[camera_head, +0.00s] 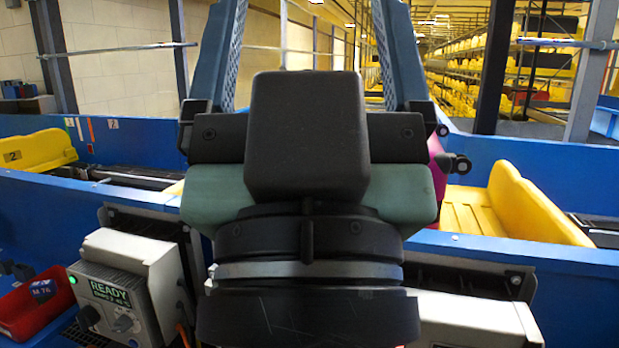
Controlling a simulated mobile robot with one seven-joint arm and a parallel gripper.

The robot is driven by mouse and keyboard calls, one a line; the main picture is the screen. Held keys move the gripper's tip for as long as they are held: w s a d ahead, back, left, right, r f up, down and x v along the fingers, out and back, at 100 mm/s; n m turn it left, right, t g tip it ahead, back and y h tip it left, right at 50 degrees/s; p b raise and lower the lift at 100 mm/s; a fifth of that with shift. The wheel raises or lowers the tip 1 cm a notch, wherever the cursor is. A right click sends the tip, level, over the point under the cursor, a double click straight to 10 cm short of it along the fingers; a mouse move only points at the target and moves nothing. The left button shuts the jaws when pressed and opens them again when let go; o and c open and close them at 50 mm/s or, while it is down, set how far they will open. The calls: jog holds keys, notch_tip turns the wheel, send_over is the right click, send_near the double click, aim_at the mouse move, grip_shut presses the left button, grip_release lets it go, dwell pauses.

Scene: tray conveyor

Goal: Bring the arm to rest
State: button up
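My gripper (309,30) fills the middle of the view, close to the camera. Its black body and round wrist stand upright in the picture, with green-grey parts at both sides. Two blue-grey fingers with a mesh pattern rise from it, wide apart. Their tips run out of the top of the picture. Only background shows between them, so the gripper looks open and empty. The gripper hides the middle of the conveyor (530,165).
A yellow tray (530,205) sits on the conveyor at right, another (35,150) at far left. A magenta object (436,168) is mostly hidden behind my gripper. A control box (130,275) reading "READY" and a red bin (35,305) stand at lower left. Upright posts (495,65) rise behind.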

notch_tip(320, 180, up, 15)
jog(key=p, duration=1.3)
jog(key=shift+f, duration=0.1)
